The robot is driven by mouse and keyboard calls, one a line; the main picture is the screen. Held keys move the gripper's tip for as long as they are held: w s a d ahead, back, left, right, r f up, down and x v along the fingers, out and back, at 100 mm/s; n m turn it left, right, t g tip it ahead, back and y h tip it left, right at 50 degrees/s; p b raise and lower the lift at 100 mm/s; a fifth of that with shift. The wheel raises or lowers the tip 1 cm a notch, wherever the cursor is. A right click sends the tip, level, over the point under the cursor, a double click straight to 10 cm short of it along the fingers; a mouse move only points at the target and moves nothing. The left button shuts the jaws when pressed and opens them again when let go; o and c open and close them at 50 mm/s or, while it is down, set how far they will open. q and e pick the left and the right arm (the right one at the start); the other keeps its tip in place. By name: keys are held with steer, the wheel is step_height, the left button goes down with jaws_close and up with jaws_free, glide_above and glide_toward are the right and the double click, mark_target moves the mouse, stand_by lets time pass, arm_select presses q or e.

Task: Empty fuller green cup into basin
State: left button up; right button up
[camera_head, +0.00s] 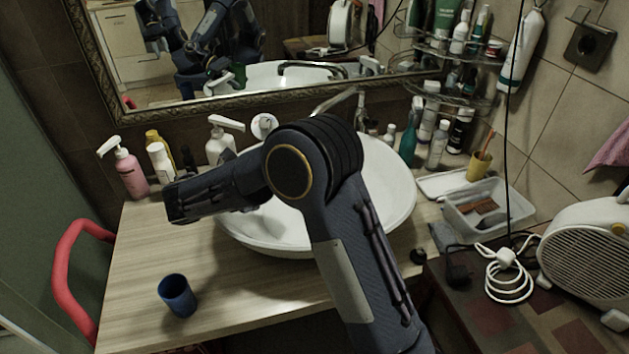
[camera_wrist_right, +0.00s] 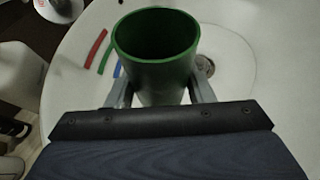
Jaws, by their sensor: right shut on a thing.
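A green cup (camera_wrist_right: 156,45) is held between the two fingers of my right gripper (camera_wrist_right: 160,92), above the white basin (camera_wrist_right: 250,120). I look down past its rim into a dark interior and cannot make out any contents. Red, green and blue strips (camera_wrist_right: 95,48) show on the basin surface left of the cup, and the drain (camera_wrist_right: 206,66) is on its right. In the head view my right arm crosses the basin (camera_head: 395,190), and neither the cup nor the fingers show directly. My left gripper is not in view.
A dark blue cup (camera_head: 177,295) stands on the wooden counter (camera_head: 135,260), left of the basin. Pump bottles (camera_head: 130,172) stand behind it. Bottles (camera_head: 438,145), a clear tray (camera_head: 490,210) and a yellow cup (camera_head: 478,165) are on the right. A mirror (camera_head: 300,60) and faucet lie behind.

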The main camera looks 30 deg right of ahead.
steer(key=f+y+b, duration=0.1)
steer(key=d+f+b, duration=0.1)
steer(key=b, duration=0.1)
steer(key=f+m+y+b, duration=0.1)
steer(key=f, duration=0.1)
steer(key=shift+s+d+y+b, duration=0.2)
steer(key=shift+d+y+b, duration=0.1)
steer(key=shift+b, duration=0.1)
steer(key=shift+d+r+y, duration=0.15)
steer(key=shift+r+y, duration=0.15)
steer(key=shift+r, duration=0.25)
steer(key=shift+s+d+r+m+y, duration=0.15)
steer(key=shift+d+r+m+y, duration=0.35)
steer(key=shift+y, duration=0.3)
steer(key=shift+s+d+r+m+t+y, duration=0.1)
steer(key=shift+r+m+t+y, duration=0.15)
steer(key=shift+r+y, duration=0.4)
steer(key=shift+w+d+r+m+t+y, duration=0.1)
steer(key=shift+r+m+t+y, duration=0.15)
steer(key=shift+y, duration=0.65)
steer(key=shift+s+d+r+m+t+y, duration=0.1)
steer(key=shift+r+m+y, duration=0.1)
steer(key=shift+r+y, duration=0.45)
steer(key=shift+y, duration=0.4)
steer(key=shift+d+r+m+y, duration=0.1)
steer(key=shift+r+m+y, duration=0.3)
steer(key=shift+y, duration=0.2)
